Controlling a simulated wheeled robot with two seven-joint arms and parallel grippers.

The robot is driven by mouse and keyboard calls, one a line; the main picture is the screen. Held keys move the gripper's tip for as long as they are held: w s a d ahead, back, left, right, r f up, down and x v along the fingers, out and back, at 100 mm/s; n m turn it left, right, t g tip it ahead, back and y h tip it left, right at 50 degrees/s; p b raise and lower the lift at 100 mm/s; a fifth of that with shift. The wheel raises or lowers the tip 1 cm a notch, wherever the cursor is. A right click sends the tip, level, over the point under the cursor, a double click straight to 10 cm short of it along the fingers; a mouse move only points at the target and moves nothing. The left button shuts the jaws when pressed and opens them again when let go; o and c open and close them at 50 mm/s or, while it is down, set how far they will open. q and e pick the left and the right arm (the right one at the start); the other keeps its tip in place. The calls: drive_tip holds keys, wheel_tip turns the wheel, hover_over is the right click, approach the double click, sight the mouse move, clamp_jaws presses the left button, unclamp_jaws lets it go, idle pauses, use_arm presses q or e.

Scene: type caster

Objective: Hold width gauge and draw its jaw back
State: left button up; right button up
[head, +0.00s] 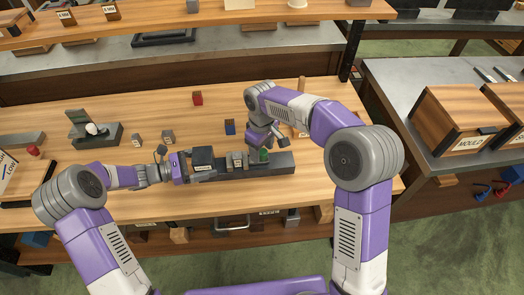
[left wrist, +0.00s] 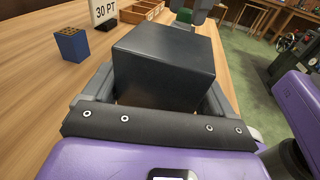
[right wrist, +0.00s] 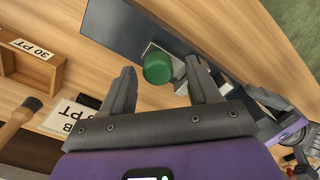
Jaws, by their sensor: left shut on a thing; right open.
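The width gauge (head: 282,163) is a long dark bar lying on the bench, with a large dark block (head: 202,156) at its left end. My left gripper (head: 187,167) is shut on that block, which fills the space between its fingers in the left wrist view (left wrist: 165,65). A green round knob (right wrist: 157,68) stands on a pale metal part of the gauge, toward its right end. My right gripper (right wrist: 160,66) is open with its fingers on either side of the knob; I cannot tell whether they touch it. In the head view the right hand partly covers the knob (head: 263,154).
A blue block (head: 230,127) and a red block (head: 197,98) lie behind the gauge. A labelled wooden tray (right wrist: 30,60) and a brush show in the right wrist view. A grey fixture (head: 95,132) stands at the left.

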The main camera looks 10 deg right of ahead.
drive_tip(key=shift+f, duration=0.8)
drive_tip(key=c, duration=1)
drive_tip(key=d, duration=0.4)
drive_tip(key=shift+d, duration=0.25)
drive_tip(key=o, duration=1)
wheel_tip(320, 180, up, 12)
